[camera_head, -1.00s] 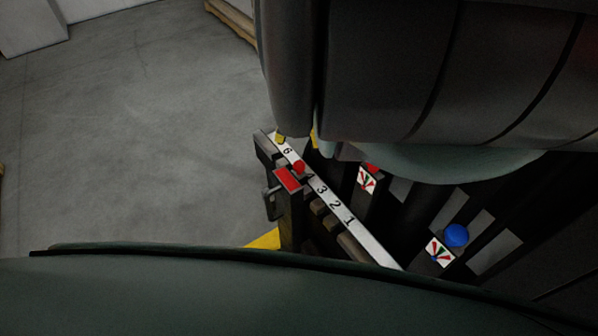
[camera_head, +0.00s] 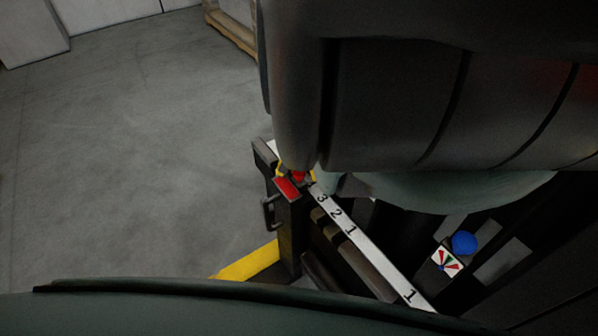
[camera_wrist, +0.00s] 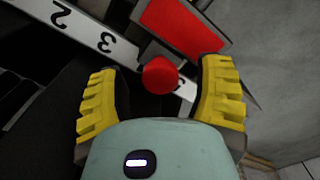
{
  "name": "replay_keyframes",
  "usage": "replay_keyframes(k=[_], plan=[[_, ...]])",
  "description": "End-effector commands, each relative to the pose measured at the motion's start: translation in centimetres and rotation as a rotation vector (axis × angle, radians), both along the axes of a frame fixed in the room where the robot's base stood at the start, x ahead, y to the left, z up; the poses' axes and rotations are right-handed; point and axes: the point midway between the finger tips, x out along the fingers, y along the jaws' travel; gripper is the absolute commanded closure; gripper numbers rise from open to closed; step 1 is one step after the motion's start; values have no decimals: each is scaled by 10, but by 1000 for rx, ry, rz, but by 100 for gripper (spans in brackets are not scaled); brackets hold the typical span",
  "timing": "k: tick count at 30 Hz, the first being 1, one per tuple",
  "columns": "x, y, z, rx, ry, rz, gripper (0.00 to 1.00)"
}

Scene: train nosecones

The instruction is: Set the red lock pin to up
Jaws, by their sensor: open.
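The red lock pin shows as a round red knob (camera_wrist: 160,75) in the wrist view, beside a flat red plate (camera_wrist: 182,27). In the head view the red knob (camera_head: 298,175) sits just below my arm, next to the red plate (camera_head: 287,188). My gripper (camera_wrist: 163,85) is open, with its yellow ribbed fingers on either side of the knob and a gap to each. In the head view my gripper (camera_head: 296,173) is mostly hidden behind my arm. I cannot tell the pin's height.
A white numbered strip (camera_head: 375,255) runs diagonally past the knob. A blue ball knob (camera_head: 464,243) stands to the right by a dial card (camera_head: 446,261) with red and green marks. A dark handle (camera_head: 270,212) is on the left side. Open grey floor (camera_head: 120,150) lies left.

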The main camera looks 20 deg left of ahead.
Motion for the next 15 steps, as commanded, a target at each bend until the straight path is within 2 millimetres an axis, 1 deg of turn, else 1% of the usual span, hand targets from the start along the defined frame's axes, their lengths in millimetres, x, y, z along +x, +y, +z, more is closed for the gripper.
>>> replay_keyframes(k=[6, 15], plan=[[0, 0, 0, 0, 0, 0, 33], [0, 0, 0, 0, 0, 0, 64]])
